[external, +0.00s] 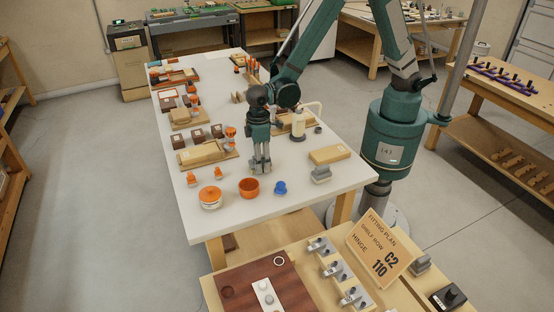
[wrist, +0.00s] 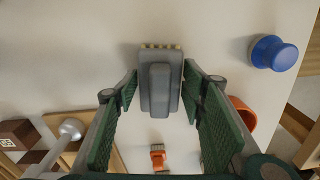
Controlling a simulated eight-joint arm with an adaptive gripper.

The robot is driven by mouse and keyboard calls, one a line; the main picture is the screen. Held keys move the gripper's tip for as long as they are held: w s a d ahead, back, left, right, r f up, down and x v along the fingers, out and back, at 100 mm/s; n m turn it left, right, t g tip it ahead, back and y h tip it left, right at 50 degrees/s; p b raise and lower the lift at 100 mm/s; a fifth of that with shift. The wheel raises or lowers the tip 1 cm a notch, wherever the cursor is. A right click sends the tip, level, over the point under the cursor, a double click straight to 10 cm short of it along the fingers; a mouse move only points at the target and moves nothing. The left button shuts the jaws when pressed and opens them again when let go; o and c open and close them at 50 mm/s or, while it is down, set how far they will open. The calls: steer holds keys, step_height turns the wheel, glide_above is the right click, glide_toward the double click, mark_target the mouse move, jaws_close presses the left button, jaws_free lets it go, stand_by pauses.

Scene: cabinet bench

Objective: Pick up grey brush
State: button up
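The grey brush (wrist: 160,82) lies on the white table, with a raised grey handle along its middle and a pale bristle row at its top end in the wrist view. My gripper (external: 260,169) is low over the table, pointing down. In the wrist view its green-padded fingers stand on either side of the brush, with narrow gaps at the tips, so it is open around the brush. Whether the fingertips touch it is hard to tell. In the external view the brush is mostly hidden by the gripper.
A blue knob (external: 280,188) and an orange bowl (external: 248,187) stand close by on the near side. An orange brush-like piece (wrist: 158,157) lies near in the wrist view. A grey block (external: 321,173) and a wooden block (external: 329,154) lie to the right.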

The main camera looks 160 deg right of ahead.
steer(key=c, duration=0.6)
steer(key=shift+r, duration=0.1)
steer(key=shift+r+p, duration=0.8)
steer(key=shift+r, duration=4.15)
